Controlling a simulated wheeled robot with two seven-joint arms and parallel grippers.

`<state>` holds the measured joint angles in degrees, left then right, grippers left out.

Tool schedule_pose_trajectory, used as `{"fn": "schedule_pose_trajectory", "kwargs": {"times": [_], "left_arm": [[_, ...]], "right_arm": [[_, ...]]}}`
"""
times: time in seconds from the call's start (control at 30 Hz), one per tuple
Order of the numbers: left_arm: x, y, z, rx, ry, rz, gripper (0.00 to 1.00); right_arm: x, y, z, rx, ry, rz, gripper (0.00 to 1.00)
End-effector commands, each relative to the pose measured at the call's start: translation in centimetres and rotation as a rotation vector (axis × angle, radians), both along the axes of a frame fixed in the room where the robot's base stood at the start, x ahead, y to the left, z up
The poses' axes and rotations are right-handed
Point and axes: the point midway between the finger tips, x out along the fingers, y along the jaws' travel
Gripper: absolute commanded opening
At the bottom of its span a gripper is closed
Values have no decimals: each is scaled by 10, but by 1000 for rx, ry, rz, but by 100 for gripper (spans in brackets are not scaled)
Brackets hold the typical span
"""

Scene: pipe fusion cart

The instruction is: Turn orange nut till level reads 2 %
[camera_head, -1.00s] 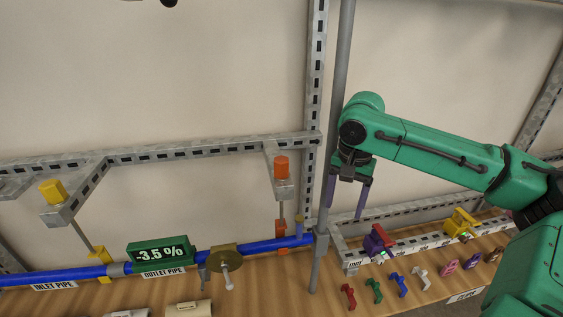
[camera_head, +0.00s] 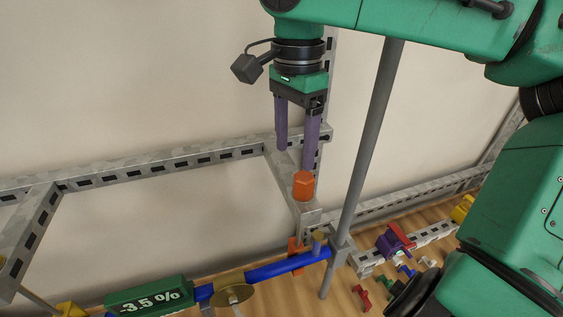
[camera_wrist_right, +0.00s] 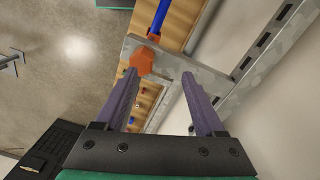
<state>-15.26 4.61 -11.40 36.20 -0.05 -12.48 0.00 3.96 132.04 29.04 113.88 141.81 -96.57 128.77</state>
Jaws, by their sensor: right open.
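The orange nut (camera_head: 303,185) sits on top of a grey perforated bracket, right of centre in the head view. It also shows in the right wrist view (camera_wrist_right: 142,60), beyond the tip of the left-hand finger. My right gripper (camera_head: 296,158) is open and empty, its purple fingers pointing down just above and slightly behind or left of the nut. The nut is not between the fingers in the wrist view (camera_wrist_right: 160,78). The green level display (camera_head: 150,296) reads -3.5 % at the lower left. My left gripper is not in view.
A grey vertical post (camera_head: 366,140) stands right of the nut. A blue pipe (camera_head: 285,266) runs below it, with a brass disc (camera_head: 232,296) on it. Perforated rails (camera_head: 150,165) surround the bracket. A purple and red clamp (camera_head: 395,242) and small coloured parts lie at the right.

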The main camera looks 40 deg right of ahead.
Motion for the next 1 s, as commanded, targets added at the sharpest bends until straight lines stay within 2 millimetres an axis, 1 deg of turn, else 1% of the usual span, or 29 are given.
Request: {"fn": "schedule_pose_trajectory", "kwargs": {"times": [0.1,0.2,0.3,0.37,0.43,0.57,0.6,0.67,0.7,0.77,0.8,0.9,1.0], "left_arm": [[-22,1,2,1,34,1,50],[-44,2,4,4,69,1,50],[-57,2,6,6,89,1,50],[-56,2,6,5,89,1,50],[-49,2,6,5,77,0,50],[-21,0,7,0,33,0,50],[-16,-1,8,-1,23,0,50],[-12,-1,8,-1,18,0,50],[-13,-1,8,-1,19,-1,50],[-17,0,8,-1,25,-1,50],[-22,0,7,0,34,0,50],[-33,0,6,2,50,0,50],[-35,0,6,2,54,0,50]], "right_arm": [[-2,0,-23,1,3,3,71],[-2,0,-42,0,3,4,71],[-2,0,-56,1,3,3,71],[-2,0,-60,1,3,3,71],[-2,0,-62,1,2,3,71],[-2,0,-62,1,0,3,71],[-2,0,-62,1,0,3,64],[-1,0,-62,1,0,3,41],[-1,0,-61,1,-1,3,25],[-1,0,-61,0,-2,3,2],[-1,0,-61,0,-2,3,0],[-1,0,-61,0,-2,3,0],[-1,0,-61,0,-2,5,0]]}}
